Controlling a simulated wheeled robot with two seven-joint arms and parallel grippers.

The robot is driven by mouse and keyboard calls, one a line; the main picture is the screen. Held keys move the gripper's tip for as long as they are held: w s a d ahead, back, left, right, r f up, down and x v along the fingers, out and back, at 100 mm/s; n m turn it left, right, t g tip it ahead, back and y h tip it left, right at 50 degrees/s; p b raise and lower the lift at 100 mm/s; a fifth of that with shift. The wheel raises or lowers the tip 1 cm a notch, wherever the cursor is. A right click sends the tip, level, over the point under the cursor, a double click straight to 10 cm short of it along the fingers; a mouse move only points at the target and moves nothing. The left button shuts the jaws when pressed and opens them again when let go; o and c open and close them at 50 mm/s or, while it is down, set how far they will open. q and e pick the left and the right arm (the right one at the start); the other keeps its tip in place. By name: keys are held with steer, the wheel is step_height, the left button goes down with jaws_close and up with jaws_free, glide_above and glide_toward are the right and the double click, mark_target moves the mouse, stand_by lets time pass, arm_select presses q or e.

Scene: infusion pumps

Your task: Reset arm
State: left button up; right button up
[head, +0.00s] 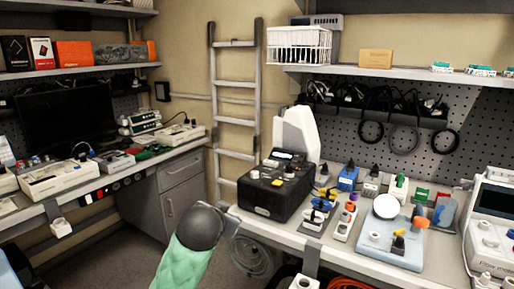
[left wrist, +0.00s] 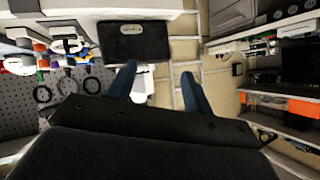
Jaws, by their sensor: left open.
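My left arm comes in from the bottom of the head view, with a green sleeve and a dark round wrist. My left gripper (left wrist: 159,70) shows two blue fingers spread apart in the left wrist view, with nothing between them. In the head view the fingers are mostly hidden behind the wrist, in front of the right bench's left end. A black box-shaped device (head: 276,188) sits on that bench just beyond; it also shows upside down in the left wrist view (left wrist: 135,42). My right gripper is not in view.
The right bench holds small pump parts, a pale blue tray (head: 378,249) and a white monitor (head: 490,222). A grey ladder (head: 237,100) leans on the back wall. A left bench (head: 110,178) carries several devices. Cables (head: 252,258) hang below the right bench edge. Open floor lies between the benches.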

arm_select(q)
steer(key=s+a+f+n+g+p, duration=0.1)
steer(key=s+a+f+g, duration=0.2)
steer(key=s+f, duration=0.8)
steer(key=s+a+f+n+g+p, duration=0.1)
steer(key=s+a+f+n+g, duration=0.15)
steer(key=s+f, duration=0.9)
steer(key=s+f+g+p, duration=0.1)
steer(key=s+f+g, duration=0.3)
steer(key=s+f, duration=1)
steer(key=s, duration=0.3)
steer(key=shift+d+f+g, duration=0.2)
steer(key=shift+f+g, duration=0.1)
steer(key=shift+g, duration=0.05)
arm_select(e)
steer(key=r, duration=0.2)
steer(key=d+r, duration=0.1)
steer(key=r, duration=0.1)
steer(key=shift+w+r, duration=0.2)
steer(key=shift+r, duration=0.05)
